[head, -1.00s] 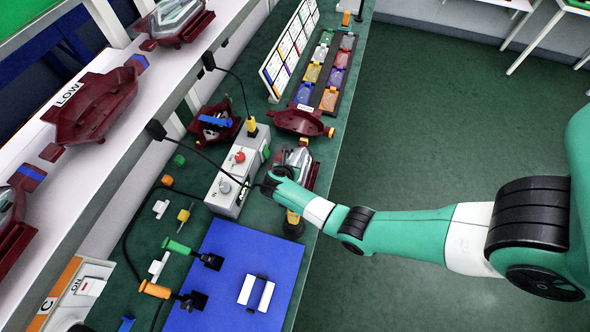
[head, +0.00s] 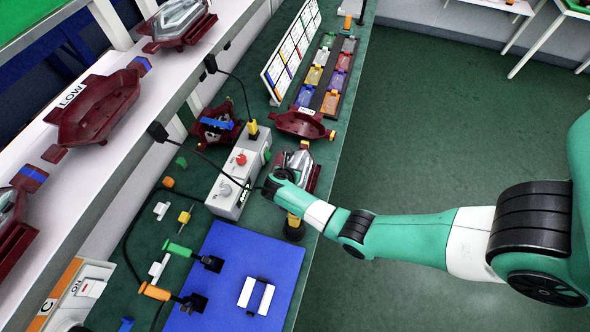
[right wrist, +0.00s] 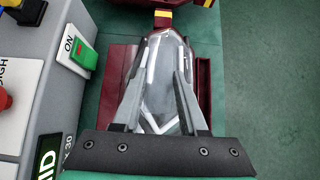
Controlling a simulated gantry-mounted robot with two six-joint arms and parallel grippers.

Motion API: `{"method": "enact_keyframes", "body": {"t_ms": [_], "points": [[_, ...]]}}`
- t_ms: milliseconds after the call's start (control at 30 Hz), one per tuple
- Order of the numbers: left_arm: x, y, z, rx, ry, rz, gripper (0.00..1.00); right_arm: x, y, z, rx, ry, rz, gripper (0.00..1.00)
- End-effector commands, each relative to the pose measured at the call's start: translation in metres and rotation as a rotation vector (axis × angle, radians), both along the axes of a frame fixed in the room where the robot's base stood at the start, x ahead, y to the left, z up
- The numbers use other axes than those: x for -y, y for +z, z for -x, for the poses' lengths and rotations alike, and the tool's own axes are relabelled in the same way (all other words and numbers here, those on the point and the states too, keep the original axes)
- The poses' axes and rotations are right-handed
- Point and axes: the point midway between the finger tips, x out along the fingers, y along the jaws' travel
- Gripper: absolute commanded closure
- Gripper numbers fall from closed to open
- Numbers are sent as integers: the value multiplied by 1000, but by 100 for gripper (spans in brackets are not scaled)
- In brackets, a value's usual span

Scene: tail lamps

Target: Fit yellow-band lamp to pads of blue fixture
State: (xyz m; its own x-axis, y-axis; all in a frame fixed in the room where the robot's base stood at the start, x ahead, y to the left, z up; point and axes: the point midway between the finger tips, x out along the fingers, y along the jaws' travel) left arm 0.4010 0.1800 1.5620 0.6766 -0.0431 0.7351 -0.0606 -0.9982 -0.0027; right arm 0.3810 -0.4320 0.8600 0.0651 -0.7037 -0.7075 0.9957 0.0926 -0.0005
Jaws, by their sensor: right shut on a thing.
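My right gripper (right wrist: 163,62) is shut on a clear, pointed lamp (right wrist: 160,88), with one grey finger along each side of it. A dark red housing (right wrist: 203,88) shows beneath and beside the lamp; I cannot tell whether they touch. A yellow band (right wrist: 162,14) shows at the lamp's far tip. In the head view the right gripper (head: 284,178) is at the bench's right side and partly covers the lamp (head: 298,162). A dark red fixture with a blue strip (head: 217,124) lies left of it, beyond the control box. My left gripper is out of view.
A grey control box (head: 238,175) with a red knob and green switch stands close on the left. Another dark red fixture (head: 303,123) lies just beyond the lamp. A blue mat (head: 225,290) lies nearer. Red housings (head: 95,108) sit on the left shelf. Cables cross the bench.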

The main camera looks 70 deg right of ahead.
Motion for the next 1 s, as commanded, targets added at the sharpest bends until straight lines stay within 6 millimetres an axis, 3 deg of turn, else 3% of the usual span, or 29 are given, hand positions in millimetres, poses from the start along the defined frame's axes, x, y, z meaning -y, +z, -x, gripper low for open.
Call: {"method": "enact_keyframes", "body": {"t_ms": [400, 500, 1000], "points": [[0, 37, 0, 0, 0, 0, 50, 0, 83, -1, 5, -1, 3, 100], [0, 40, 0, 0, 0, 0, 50, 0, 95, -1, 4, 0, 2, 100], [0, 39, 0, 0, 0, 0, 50, 0, 100, 0, 2, 0, 2, 100]]}}
